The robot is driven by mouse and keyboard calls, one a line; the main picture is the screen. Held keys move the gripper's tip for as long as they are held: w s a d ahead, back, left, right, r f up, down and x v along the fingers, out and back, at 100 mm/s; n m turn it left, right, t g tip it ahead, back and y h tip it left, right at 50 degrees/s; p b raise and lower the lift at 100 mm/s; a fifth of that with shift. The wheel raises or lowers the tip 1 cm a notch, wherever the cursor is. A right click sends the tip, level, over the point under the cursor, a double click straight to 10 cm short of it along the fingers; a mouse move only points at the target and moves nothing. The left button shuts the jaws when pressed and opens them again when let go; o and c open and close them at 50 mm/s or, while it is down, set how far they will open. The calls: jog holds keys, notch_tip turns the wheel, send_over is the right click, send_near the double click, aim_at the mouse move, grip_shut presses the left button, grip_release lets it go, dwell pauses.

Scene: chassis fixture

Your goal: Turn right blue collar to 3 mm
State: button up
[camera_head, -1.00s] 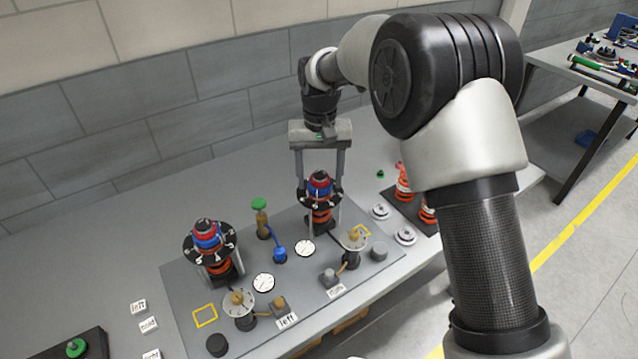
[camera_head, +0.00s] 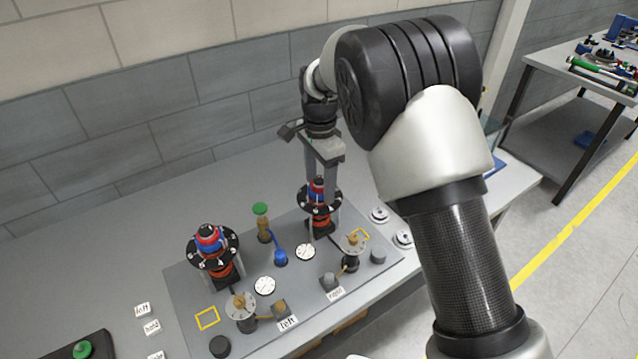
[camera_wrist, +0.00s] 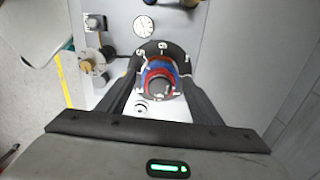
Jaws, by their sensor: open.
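The right collar assembly (camera_head: 319,196) stands on the grey fixture plate near its back right, with a black numbered dial under blue and red rings. Its blue collar (camera_wrist: 158,68) shows in the wrist view, next to a red ring, between my fingers. My gripper (camera_head: 322,188) is above and around this assembly, pointing down, with its fingers apart on either side. I cannot tell whether the fingers touch the collar. The left collar assembly (camera_head: 212,243) is similar and stands apart at the left.
Gauges with white faces (camera_head: 305,252), a blue-based lever (camera_head: 280,255) and a green-topped post (camera_head: 261,222) stand between the two assemblies. Brass-topped knobs (camera_head: 353,243) are in front. A wall (camera_head: 130,130) is behind the table.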

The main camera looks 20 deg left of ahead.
jog(key=m+p, duration=0.1)
jog(key=m, duration=0.4)
jog(key=shift+m, duration=0.3)
jog(key=shift+r+m+p, duration=0.15)
jog(key=shift+m+p, duration=0.6)
jog(key=shift+m, duration=0.15)
jog(key=m, duration=0.2)
jog(key=shift+f+m, duration=0.2)
jog(key=shift+m, duration=0.2)
jog(key=shift+c, duration=0.2)
